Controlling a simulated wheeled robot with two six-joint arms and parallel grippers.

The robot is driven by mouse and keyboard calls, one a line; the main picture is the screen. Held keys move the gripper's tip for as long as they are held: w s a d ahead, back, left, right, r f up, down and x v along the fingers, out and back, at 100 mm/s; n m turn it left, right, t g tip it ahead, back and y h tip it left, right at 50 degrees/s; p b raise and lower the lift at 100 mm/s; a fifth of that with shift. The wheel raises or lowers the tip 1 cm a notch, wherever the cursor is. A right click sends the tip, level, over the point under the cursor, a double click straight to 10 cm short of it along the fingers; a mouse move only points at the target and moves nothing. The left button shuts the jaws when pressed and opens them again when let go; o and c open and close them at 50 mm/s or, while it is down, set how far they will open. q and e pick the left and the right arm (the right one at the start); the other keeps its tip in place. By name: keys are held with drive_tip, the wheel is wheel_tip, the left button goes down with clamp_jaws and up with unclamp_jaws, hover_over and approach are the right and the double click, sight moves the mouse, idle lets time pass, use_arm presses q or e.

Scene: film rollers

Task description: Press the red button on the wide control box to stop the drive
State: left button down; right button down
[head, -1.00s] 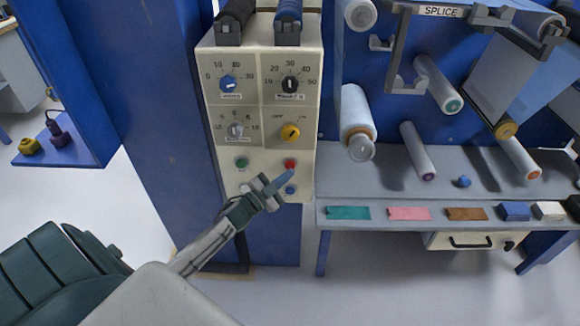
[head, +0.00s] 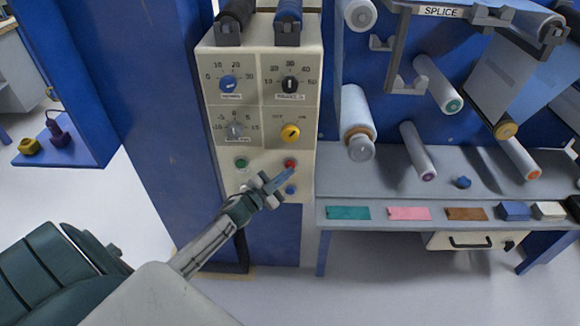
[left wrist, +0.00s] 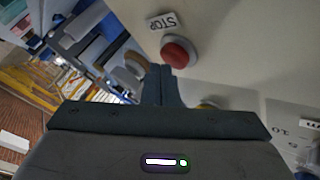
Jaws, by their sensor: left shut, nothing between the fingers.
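The wide control box (head: 262,150) is cream-coloured and stands upright against blue framing, with dials, knobs and buttons on its face. Its red button (head: 291,163) sits low on the right of the face. In the left wrist view the red button (left wrist: 178,52) shows near a label reading STOP. My left gripper (head: 286,174) is shut and empty, its fingertips just below the red button in the head view. In the left wrist view the shut fingers (left wrist: 161,72) end beside the button, and I cannot tell whether they touch it. My right gripper is not in view.
A green button (head: 241,163) is left of the red one and a blue button (head: 291,190) below it. A yellow knob (head: 290,133) is above. To the right, a grey shelf (head: 400,190) and several rollers stand close to the box.

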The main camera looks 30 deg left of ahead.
use_arm(q)
drive_tip(key=shift+w+a, duration=0.25)
drive_tip(key=shift+w, duration=0.15)
idle(0.7)
idle(0.3)
drive_tip(key=shift+s+d, duration=0.5)
drive_tip(key=shift+s, duration=0.3)
drive_tip(key=s+d, duration=0.1)
drive_tip(key=s+p, duration=0.1)
drive_tip(key=s+d+p, duration=0.1)
drive_tip(key=s, duration=0.1)
drive_tip(key=shift+s+d, duration=0.1)
drive_tip(key=shift+d, duration=0.2)
idle(0.6)
